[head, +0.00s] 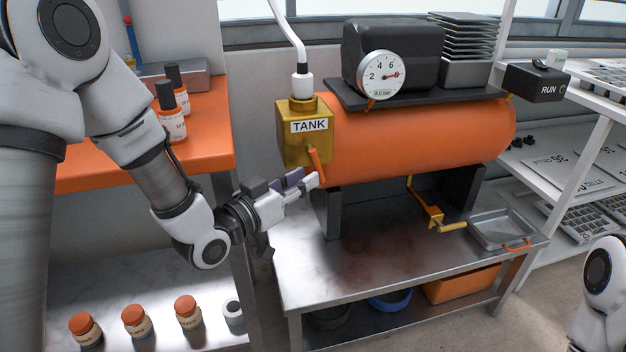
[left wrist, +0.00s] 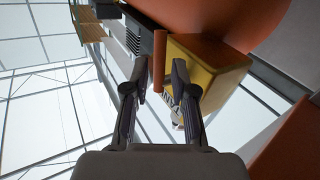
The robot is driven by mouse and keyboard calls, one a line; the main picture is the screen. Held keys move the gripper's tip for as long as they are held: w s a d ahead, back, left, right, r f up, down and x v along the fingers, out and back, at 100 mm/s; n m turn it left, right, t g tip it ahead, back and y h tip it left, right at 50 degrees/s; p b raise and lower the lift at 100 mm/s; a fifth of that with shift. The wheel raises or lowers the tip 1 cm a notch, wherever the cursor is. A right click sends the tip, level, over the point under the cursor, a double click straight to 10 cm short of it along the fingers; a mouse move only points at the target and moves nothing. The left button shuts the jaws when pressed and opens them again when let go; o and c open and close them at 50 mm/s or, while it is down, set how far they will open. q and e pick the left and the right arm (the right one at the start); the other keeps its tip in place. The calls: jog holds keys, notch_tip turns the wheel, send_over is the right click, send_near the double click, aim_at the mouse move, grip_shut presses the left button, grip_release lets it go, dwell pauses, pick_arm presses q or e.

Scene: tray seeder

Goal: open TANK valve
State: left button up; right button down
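The TANK valve is a yellow block (head: 291,146) with a white TANK label (head: 310,126), on the left end of the orange tank (head: 420,140). Its orange lever (head: 315,161) hangs down from the block, slightly tilted. My left gripper (head: 312,180) is at the lever's lower end. In the left wrist view, the lever (left wrist: 159,62) shows between the two open fingertips (left wrist: 160,78), with a gap on each side. Whether the fingers reach fully around it is hard to tell. The yellow block (left wrist: 215,68) is just right of the fingers there. My right gripper is out of view.
An orange shelf (head: 205,150) with bottles stands left, beside my left arm.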

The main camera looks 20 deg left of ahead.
pick_arm(q)
jog(key=x, duration=0.3)
jog(key=shift+w+d, duration=0.1)
jog(key=shift+w, duration=0.2)
grip_shut()
jog(key=g+p, duration=0.1)
jog(key=p, duration=0.2)
jog(key=m+g+y+p, duration=0.1)
jog(key=p, duration=0.2)
jog(key=shift+s+a+m+g, duration=0.3)
jog(key=shift+a, duration=0.05)
grip_release()
jog(key=shift+a, duration=0.1)
